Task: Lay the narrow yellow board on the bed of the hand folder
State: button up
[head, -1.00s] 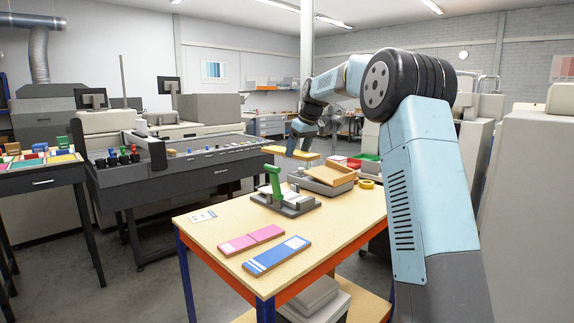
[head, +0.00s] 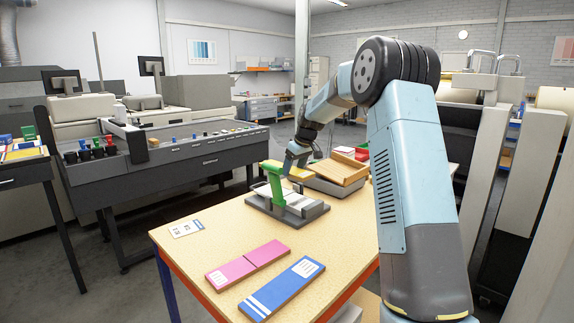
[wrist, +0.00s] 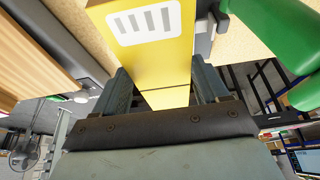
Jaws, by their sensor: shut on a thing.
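The hand folder (head: 312,213) stands on the table, with a dark grey base, a pale bed (head: 297,202) and an upright green lever (head: 276,187). My gripper (head: 298,158) is just behind it in the head view. In the wrist view my gripper (wrist: 163,88) is shut on the narrow yellow board (wrist: 135,58), which has a white striped label. The board (head: 301,174) is partly hidden behind the lever and arm in the head view. The green lever is close on the right in the wrist view. I cannot tell whether the board touches the bed.
A pink board (head: 247,262) and a blue board (head: 283,288) lie at the table's front. A printed card (head: 186,229) lies at the left. A grey tray (head: 340,187) with a wooden piece (head: 338,169) stands behind the folder. Bare tabletop (head: 215,245) lies left of the folder.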

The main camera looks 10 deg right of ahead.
aim_at(292, 171)
jog(key=shift+a+f, duration=0.3)
jog(key=shift+f, duration=0.2)
jog(key=shift+a+f, duration=0.3)
jog(key=shift+f, duration=0.2)
jog(key=shift+a+f, duration=0.1)
jog(key=shift+f, duration=3.1)
jog(key=shift+s+f, duration=0.15)
jog(key=shift+f, duration=0.2)
jog(key=o, duration=1.1)
jog(key=shift+r, duration=0.1)
jog(key=v, duration=1.3)
jog(key=shift+r, duration=0.25)
jog(key=shift+r, duration=0.1)
